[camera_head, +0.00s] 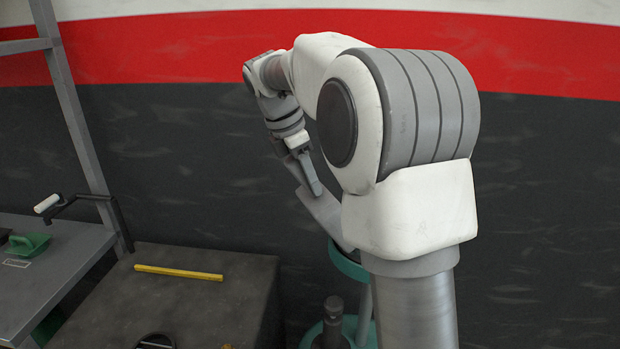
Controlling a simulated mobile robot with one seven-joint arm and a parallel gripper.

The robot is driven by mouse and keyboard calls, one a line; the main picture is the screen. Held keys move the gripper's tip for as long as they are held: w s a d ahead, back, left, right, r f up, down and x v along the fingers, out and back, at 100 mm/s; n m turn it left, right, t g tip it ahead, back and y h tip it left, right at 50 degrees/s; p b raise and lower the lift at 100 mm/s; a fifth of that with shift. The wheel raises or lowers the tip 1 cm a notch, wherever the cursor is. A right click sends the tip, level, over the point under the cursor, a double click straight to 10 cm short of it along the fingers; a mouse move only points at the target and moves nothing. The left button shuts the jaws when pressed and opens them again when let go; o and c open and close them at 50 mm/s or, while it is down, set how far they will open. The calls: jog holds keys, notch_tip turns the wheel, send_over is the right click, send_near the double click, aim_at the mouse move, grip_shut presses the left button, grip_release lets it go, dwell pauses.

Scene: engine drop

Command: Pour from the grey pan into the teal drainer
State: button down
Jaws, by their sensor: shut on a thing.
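My gripper (300,160) is in the upper middle of the head view and points down. It is shut on the grey pan (324,216), at what looks like its upper end or handle. The pan slants down to the right, and much of it is hidden behind my arm. The teal drainer (345,262) stands below, with its rim just under the pan's visible lower end. My arm hides the drainer's right side. I cannot tell whether pan and drainer touch, nor see the pan's contents.
A dark block-like bench (225,290) at the lower left bears a yellow bar (178,272) and a black round item (155,341). A grey metal bench (60,240) with a green item (29,244) and a black crank (90,200) stands farther left. A dark knobbed post (333,320) rises below the drainer.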

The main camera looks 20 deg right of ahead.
jog(key=shift+r+p, duration=2.45)
jog(key=shift+r, duration=0.1)
jog(key=shift+f+h, duration=0.1)
jog(key=shift+h, duration=2.5)
jog(key=shift+t+h+b, duration=0.35)
jog(key=shift+t+h, duration=0.05)
jog(key=shift+h, duration=2.6)
